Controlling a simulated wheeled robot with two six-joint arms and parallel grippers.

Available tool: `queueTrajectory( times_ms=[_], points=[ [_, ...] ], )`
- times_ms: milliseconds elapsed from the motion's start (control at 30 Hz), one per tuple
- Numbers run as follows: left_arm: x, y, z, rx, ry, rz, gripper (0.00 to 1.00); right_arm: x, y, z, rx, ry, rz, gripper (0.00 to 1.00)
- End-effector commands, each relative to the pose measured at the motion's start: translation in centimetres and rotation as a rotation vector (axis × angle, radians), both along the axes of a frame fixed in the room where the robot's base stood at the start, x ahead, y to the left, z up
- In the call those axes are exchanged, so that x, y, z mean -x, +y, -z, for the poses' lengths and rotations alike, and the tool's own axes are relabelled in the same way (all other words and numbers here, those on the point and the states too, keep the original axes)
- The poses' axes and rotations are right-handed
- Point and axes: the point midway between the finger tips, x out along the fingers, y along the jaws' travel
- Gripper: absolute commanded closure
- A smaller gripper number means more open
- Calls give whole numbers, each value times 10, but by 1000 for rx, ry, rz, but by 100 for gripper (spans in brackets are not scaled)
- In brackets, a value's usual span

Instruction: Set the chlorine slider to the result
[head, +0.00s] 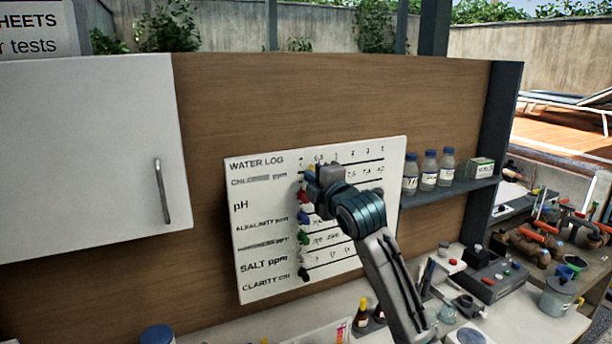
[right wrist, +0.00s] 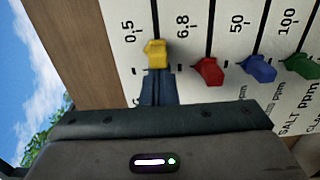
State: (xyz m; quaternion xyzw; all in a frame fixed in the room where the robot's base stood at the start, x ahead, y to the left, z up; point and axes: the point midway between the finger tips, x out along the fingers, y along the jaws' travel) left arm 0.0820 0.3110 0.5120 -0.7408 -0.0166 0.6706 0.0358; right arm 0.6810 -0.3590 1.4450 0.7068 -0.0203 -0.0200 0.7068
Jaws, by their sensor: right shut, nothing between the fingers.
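The white WATER LOG board (head: 262,225) is on the wooden panel, with rows for chlorine, pH, alkalinity and others. The yellow chlorine slider (right wrist: 156,54) sits at the low end of the top row's black track, close to the 0.5 mark; only a bit of its yellow shows in the head view (head: 312,168). My right gripper (head: 313,183) is at the board. Its shut, empty fingertips (right wrist: 157,88) are right below the yellow slider in the right wrist view, in line with its track; I cannot tell whether they touch it. My left gripper is out of view.
The red slider (right wrist: 207,71), blue slider (right wrist: 259,68) and green slider (right wrist: 302,66) sit close beside the yellow one on neighbouring rows. A shelf (head: 450,191) with bottles is right of the board. A white cabinet door (head: 90,150) is left. The cluttered counter (head: 520,311) lies below.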

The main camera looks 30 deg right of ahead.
Motion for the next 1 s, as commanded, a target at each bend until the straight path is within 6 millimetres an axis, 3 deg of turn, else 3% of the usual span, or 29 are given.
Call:
queueTrajectory(
  times_ms=[1000],
  points=[
    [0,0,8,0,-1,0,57,4,-62,0,3,0,2,100]
  ],
)
